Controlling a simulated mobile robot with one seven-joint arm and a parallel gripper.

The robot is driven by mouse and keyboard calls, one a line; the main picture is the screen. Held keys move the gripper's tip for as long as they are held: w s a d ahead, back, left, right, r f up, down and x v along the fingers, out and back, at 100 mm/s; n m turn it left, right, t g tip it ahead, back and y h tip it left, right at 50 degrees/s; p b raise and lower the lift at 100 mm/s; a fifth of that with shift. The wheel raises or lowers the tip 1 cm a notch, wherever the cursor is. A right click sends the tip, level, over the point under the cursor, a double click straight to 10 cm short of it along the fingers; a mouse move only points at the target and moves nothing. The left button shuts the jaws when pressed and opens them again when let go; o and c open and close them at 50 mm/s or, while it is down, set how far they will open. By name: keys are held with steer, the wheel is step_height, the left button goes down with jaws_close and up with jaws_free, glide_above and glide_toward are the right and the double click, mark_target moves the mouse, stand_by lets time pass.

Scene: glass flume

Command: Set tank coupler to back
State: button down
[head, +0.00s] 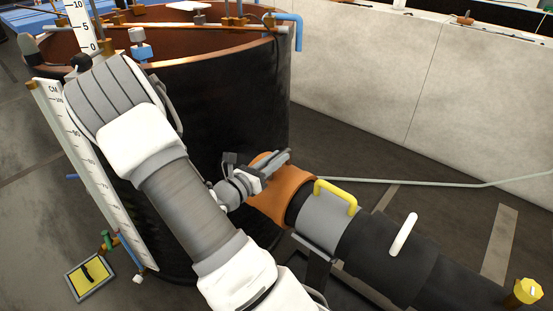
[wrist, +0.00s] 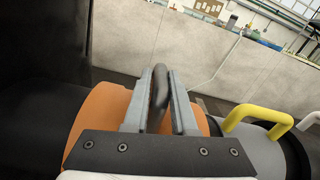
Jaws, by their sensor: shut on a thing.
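The tank coupler appears to be the orange collar (head: 290,192) on the pipe beside the big dark tank (head: 240,110). In the wrist view the orange collar (wrist: 104,112) lies beneath my gripper, with a dark upright handle (wrist: 159,92) on it. My gripper (head: 280,160) is at the top of the collar. In the wrist view its two grey fingers (wrist: 165,90) are shut on the dark handle, one on each side. The fingers and palm hide part of the collar. In the head view the handle is mostly hidden.
Right of the collar are a grey pipe section with a yellow handle (head: 337,196) and a black section with a white handle (head: 404,234). A yellow knob (head: 527,291) is at lower right. A white ruler (head: 95,170) stands along the tank. A pale wall (head: 400,75) runs behind.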

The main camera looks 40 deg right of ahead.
stand_by(0.8)
steer(key=w, duration=0.3)
steer(key=w+p, duration=0.1)
steer(key=w, duration=0.5)
steer(key=shift+w+a+p, duration=0.1)
steer(key=shift+a+p, duration=0.3)
steer(key=c, duration=0.8)
jaws_free()
steer(key=shift+w, duration=0.1)
steer(key=shift+c, duration=0.2)
steer(key=shift+o, duration=0.4)
steer(key=s+a+p, duration=0.1)
steer(key=a+p, duration=0.2)
steer(key=a, duration=1.4)
steer(key=shift+s+a, duration=0.2)
steer(key=shift+s, duration=0.15)
